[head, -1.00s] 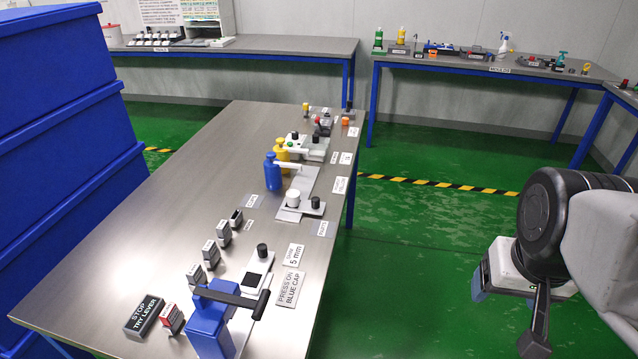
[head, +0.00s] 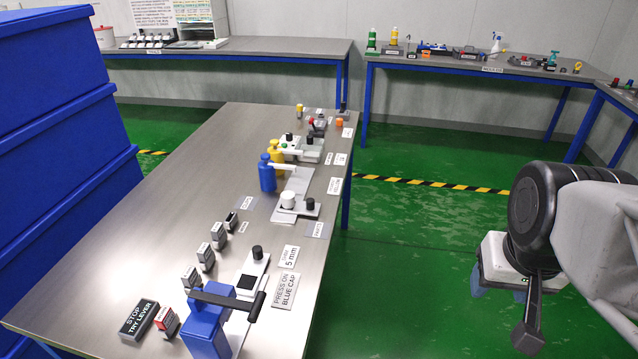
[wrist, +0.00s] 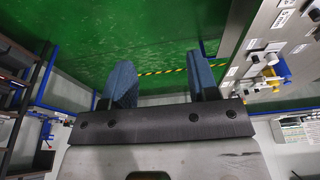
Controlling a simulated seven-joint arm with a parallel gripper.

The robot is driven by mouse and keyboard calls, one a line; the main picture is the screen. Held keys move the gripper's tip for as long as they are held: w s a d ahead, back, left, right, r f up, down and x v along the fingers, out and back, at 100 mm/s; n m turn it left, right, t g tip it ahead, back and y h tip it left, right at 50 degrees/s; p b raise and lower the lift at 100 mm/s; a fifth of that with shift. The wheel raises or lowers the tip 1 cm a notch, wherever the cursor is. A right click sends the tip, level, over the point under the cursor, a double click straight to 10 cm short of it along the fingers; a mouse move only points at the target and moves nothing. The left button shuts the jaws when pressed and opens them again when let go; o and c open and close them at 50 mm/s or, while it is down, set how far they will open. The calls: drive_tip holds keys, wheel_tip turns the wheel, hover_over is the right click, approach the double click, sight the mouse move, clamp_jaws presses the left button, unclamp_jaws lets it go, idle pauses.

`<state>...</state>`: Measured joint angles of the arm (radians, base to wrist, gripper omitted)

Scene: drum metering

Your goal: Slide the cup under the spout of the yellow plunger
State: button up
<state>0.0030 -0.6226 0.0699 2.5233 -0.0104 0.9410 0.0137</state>
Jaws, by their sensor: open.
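A small white cup (head: 288,200) stands on a grey plate on the steel table, beside a round black knob (head: 310,203). The yellow plunger (head: 277,153) stands farther back, partly hidden by the blue plunger (head: 267,174). The blue plunger's pale spout points right over the plate. The yellow plunger's spout is hard to make out. My gripper (head: 497,287) hangs over the green floor, well right of the table and apart from the cup. In the wrist view its two blue fingers (wrist: 162,82) are spread with nothing between them.
A large blue lever device (head: 207,325) stands at the table's near end, with a black sign (head: 138,320) to its left. Several stamps (head: 206,257) line the table's middle. Stacked blue crates (head: 60,130) rise at the left. The floor between table and gripper is clear.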

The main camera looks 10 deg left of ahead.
drive_tip(key=w+a+r+n, duration=0.1)
drive_tip(key=w+a, duration=0.2)
drive_tip(key=w, duration=0.4)
drive_tip(key=w+a+n, duration=0.1)
drive_tip(key=w+a, duration=0.1)
drive_tip(key=w, duration=0.5)
drive_tip(key=n+g, duration=0.3)
drive_tip(key=n, duration=0.4)
hover_over(311, 200)
wheel_tip(311, 200, down, 20)
drive_tip(key=shift+d+f, duration=0.1)
drive_tip(key=shift+f, duration=0.15)
drive_tip(key=shift+a+f, duration=0.2)
drive_tip(key=shift+f, duration=0.15)
drive_tip(key=shift+f, duration=3.75)
clamp_jaws()
